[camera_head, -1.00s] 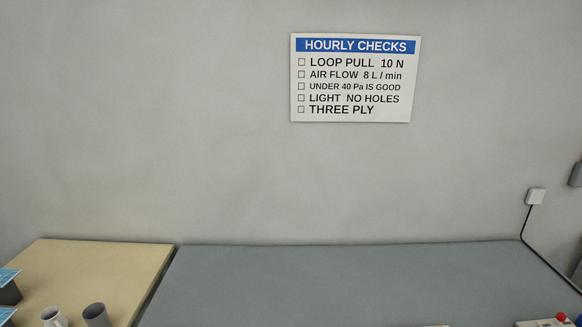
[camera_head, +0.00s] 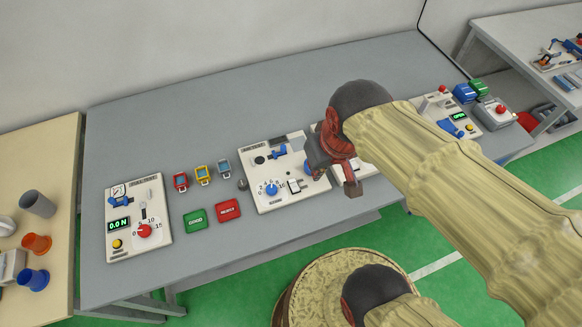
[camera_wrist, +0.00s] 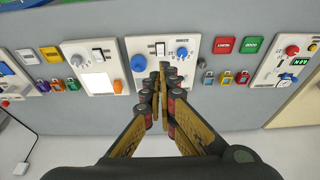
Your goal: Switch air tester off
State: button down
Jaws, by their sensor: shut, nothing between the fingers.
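The air tester (camera_head: 252,168) is a pale panel in the middle of the grey bench. It bears a blue numbered dial (camera_head: 271,188), a small black-and-white rocker switch (camera_head: 294,187) and a blue fitting. In the head view, my wrist hides the panel's right side.
A loop-pull panel (camera_head: 155,240) stands left, with green (camera_head: 195,220) and red (camera_head: 228,210) pads beside it. A panel with a bright white square (camera_wrist: 97,82) adjoins the tester. Coloured clips lie between panels. The bench (camera_head: 200,115) is clear behind.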

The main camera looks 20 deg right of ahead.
jog(key=w+f+n+g+p, duration=0.2)
jog(key=w+f+g+p, duration=0.1)
jog(key=w+f+p, duration=0.15)
jog(key=n+p, duration=0.2)
jog(key=n, duration=1.4)
send_over(292, 181)
notch_tip(292, 181, down, 10)
jog(key=shift+g, duration=0.3)
jog(key=shift+s, duration=0.1)
notch_tip(292, 181, down, 13)
jog(key=shift+f+b, duration=0.2)
jog(key=shift+b, duration=0.65)
jog(key=shift+f, duration=0.25)
jog(key=shift+f, duration=0.1)
